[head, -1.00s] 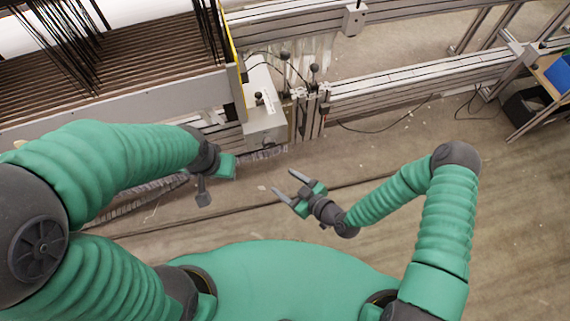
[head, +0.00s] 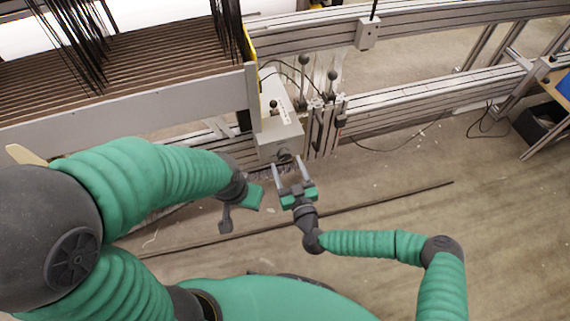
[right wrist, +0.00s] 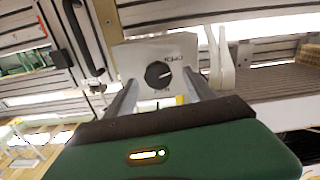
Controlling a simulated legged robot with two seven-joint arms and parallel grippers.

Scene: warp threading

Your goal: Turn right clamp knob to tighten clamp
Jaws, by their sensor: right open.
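A round dark knob (head: 284,155) sits on the front face of a grey box (head: 279,133) at the end of the frame; in the right wrist view the knob (right wrist: 158,75) is black with a white pointer line and markings around it. My right gripper (head: 287,164) is open, with its two fingers pointing at the box. In the right wrist view the knob appears between the open fingers, and I cannot tell whether they touch it. My left gripper (head: 240,207) hangs left of the right one, below the box; its fingers do not show clearly.
A long rack of brown slats (head: 150,75) with bundles of black threads lies at upper left. Metal rails (head: 430,90) run to the right, with black ball-topped levers (head: 304,61) beside the box. A dark bar (head: 385,203) lies on the floor. The floor at right is mostly clear.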

